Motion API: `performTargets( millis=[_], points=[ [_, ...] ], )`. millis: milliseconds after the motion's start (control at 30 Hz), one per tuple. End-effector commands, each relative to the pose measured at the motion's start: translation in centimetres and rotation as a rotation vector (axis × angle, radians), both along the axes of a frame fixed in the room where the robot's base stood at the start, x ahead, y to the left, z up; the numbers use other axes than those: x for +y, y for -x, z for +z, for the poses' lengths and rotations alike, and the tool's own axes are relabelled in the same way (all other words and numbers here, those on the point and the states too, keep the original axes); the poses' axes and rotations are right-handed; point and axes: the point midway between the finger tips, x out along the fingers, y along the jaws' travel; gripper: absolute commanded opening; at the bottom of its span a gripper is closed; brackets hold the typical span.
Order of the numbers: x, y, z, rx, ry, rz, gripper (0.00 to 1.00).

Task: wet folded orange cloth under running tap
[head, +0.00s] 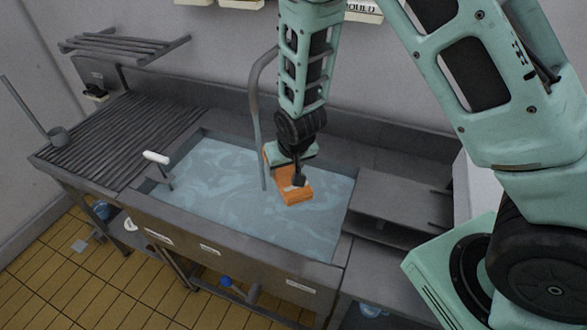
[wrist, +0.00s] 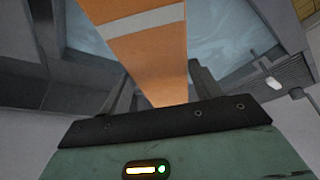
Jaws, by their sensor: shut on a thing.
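The folded orange cloth (head: 296,197) has a pale band and hangs over the water-filled sink (head: 215,190). My gripper (head: 297,180) is shut on it from above; the wrist view also shows the orange cloth (wrist: 150,55) between my gripper's fingers (wrist: 160,90).
A white-handled lever (head: 156,158) stands at the sink's left edge. A ribbed drainboard (head: 125,135) lies to the left, with a slatted rack (head: 125,45) on the wall above. A bare metal ledge (head: 395,205) is to the right.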

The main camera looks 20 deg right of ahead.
Motion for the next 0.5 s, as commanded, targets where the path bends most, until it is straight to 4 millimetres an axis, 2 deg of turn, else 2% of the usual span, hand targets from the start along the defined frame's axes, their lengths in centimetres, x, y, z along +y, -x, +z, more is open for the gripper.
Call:
performTargets(
  millis=[500],
  points=[
    [1.3, -4.7, -1.0, -0.002, 0.0, -0.001, 0.34]
  ],
)
